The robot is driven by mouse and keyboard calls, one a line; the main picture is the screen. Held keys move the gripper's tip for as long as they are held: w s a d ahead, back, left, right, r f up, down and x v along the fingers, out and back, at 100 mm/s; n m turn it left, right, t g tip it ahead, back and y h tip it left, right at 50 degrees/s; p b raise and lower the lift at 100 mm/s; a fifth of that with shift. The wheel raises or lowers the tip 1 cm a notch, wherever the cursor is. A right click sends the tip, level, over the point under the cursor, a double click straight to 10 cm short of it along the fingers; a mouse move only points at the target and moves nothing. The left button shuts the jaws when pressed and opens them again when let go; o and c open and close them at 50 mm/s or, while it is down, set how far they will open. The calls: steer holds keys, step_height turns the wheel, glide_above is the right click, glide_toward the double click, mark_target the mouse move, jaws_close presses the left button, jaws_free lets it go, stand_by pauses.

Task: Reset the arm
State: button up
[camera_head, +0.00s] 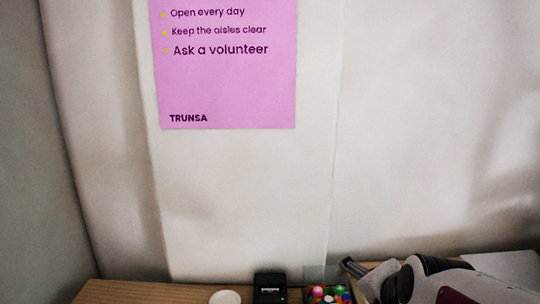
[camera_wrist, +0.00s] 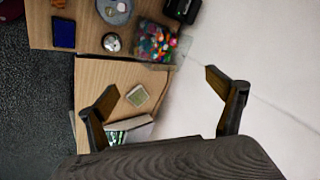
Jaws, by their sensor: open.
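My gripper (camera_wrist: 160,98) is open in the wrist view, its two dark fingers spread wide with nothing between their tips. In the head view my arm comes in at the lower right over the wooden table (camera_head: 130,292); the gripper there is only partly visible.
A clear container of colourful balls (camera_wrist: 157,42) stands on the table beside a black device (camera_wrist: 183,8), a bell (camera_wrist: 111,42), a round grey dish (camera_wrist: 114,10) and a dark blue square (camera_wrist: 64,33). A pink poster (camera_head: 225,80) hangs on the pale wall behind.

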steer(key=s+a+n+g, duration=0.1)
steer(key=s+n+g, duration=0.1)
steer(key=s+n, duration=0.9)
steer(key=s, duration=0.8)
steer(key=shift+s+f+n, duration=0.25)
steer(key=shift+s+n, duration=0.05)
steer(key=shift+s, duration=0.1)
